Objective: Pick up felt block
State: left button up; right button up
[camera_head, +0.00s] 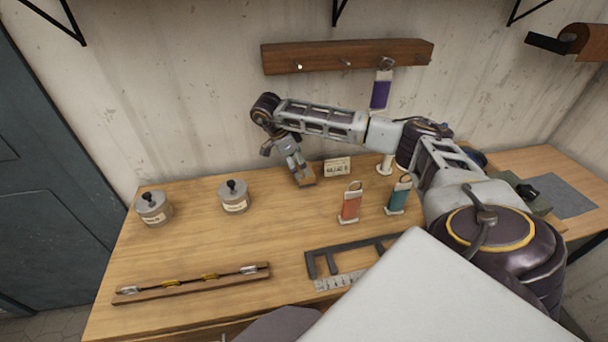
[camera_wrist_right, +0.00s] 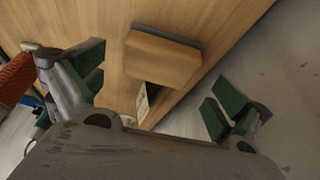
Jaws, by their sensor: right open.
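The felt block (camera_head: 306,181) is a small wooden block standing near the back of the bench, below the wall rack. In the right wrist view the block (camera_wrist_right: 162,58) shows a wooden body with a dark grey layer along its far edge. My right gripper (camera_head: 294,161) points down at the block, very close to it. In the wrist view my right gripper (camera_wrist_right: 156,88) has its green-padded fingers wide apart, with the block ahead between them. Contact cannot be told. My left gripper is out of view.
A small label card (camera_head: 337,167) stands just right of the block. An orange tool (camera_head: 350,205) and a teal one (camera_head: 399,195) stand further right. Two lidded tins (camera_head: 154,208) (camera_head: 234,196) are at left. A dark frame (camera_head: 345,252) and wooden bar (camera_head: 192,284) lie in front.

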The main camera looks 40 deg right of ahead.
aim_at(310, 180)
jog(key=shift+p+x, duration=0.3)
jog(key=shift+x, duration=1.95)
jog(key=shift+d+r, duration=0.15)
jog(key=c, duration=1)
